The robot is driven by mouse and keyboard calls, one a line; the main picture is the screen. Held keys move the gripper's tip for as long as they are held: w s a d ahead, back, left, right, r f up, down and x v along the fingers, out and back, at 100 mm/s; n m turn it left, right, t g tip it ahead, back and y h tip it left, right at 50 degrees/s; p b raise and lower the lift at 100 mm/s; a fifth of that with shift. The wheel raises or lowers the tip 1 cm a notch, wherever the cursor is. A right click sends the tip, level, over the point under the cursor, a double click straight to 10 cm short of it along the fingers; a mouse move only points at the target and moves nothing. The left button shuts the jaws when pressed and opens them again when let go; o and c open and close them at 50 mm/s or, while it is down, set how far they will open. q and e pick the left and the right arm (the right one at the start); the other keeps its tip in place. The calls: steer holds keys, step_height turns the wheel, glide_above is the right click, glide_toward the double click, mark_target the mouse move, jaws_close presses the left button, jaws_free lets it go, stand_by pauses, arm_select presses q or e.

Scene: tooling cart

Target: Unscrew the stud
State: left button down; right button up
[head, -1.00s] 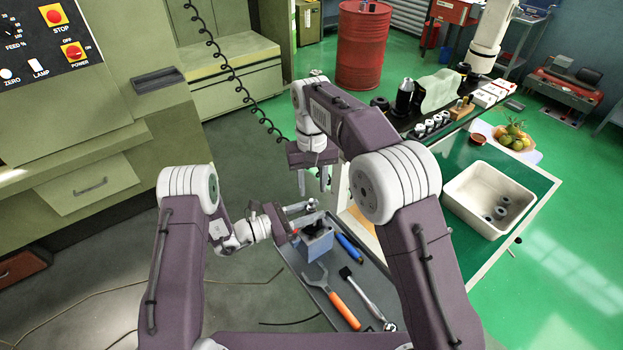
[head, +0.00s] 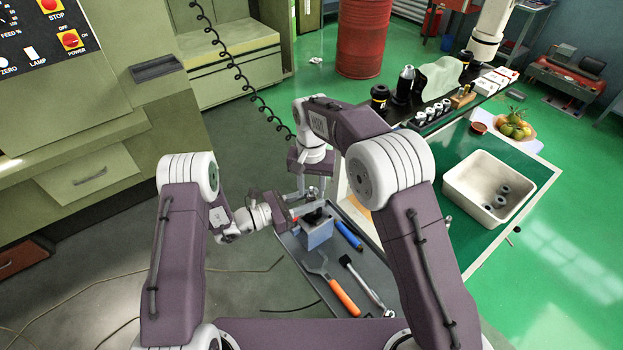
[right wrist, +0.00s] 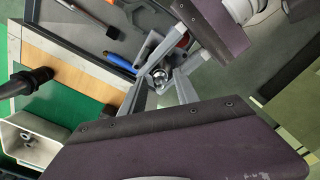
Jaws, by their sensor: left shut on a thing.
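A blue-grey block (head: 318,236) stands on the grey tray with a dark tool holder (head: 316,217) at its top. My left gripper (head: 308,211) reaches in from the left, shut on the holder just above the block. The small silver stud (right wrist: 160,75) shows end-on in the right wrist view; in the head view it is mostly hidden among the fingers. My right gripper (head: 312,188) points down over it. Its fingers (right wrist: 161,84) stand on either side of the stud, seemingly with a gap, so it looks open.
An orange-handled spanner (head: 343,297), a ratchet (head: 366,284) and a blue-handled tool (head: 349,235) lie on the tray (head: 300,251). A white bin (head: 470,197) with several grey parts stands on the green bench at right. A coiled black cable hangs behind my right arm.

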steer(key=shift+f, duration=0.1)
jaws_close()
steer(key=n, duration=0.4)
steer(key=shift+n, duration=0.4)
steer(key=n, duration=0.4)
steer(key=shift+n, duration=0.3)
steer(key=shift+r, duration=1.15)
